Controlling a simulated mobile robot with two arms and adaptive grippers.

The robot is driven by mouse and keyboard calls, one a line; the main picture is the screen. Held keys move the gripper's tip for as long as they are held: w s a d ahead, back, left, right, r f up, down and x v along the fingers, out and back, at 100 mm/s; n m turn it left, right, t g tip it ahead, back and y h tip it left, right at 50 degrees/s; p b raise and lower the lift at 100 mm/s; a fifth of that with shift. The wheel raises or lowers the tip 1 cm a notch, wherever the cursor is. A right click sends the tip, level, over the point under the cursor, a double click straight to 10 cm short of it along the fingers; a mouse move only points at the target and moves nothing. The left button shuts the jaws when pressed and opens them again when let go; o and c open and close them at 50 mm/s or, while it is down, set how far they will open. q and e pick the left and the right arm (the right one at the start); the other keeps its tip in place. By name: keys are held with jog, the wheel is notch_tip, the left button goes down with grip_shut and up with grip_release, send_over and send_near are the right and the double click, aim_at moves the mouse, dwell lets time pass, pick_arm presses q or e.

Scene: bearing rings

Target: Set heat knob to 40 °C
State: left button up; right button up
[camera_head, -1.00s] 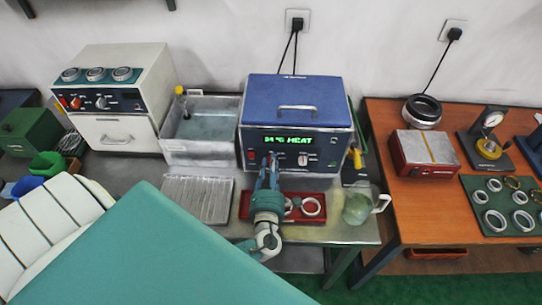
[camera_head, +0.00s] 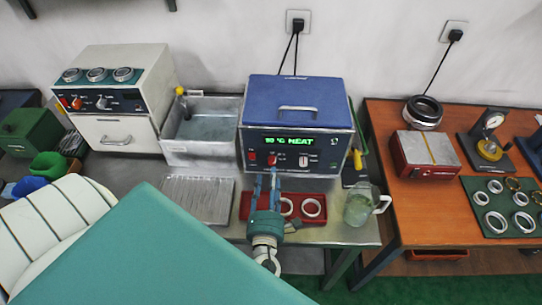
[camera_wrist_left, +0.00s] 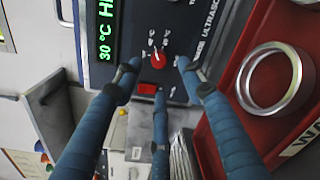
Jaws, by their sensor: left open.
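The blue-lidded heating bath (camera_head: 300,104) stands at the back of the steel bench. Its green display (camera_head: 288,141) says HEAT; in the left wrist view the display (camera_wrist_left: 104,30) reads 30 °C. The red heat knob (camera_head: 272,160) is on the front panel, and it also shows in the left wrist view (camera_wrist_left: 158,61) with a temperature scale around it. My left gripper (camera_head: 266,178) is open in front of the panel, pointing at the knob. In the wrist view its fingertips (camera_wrist_left: 155,72) are spread around the knob, apart from it. My right gripper is out of view.
A red switch (camera_wrist_left: 147,89) sits beside the knob; a pale knob (camera_head: 303,160) is further right. A red tray (camera_head: 328,218) with metal rings (camera_head: 312,207) lies just in front of the bath. A glass jug (camera_head: 358,208) stands to its right, and a water basin (camera_head: 200,150) to its left.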

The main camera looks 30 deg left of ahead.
pick_arm(q)
jog(key=v, duration=0.6)
dwell(0.4)
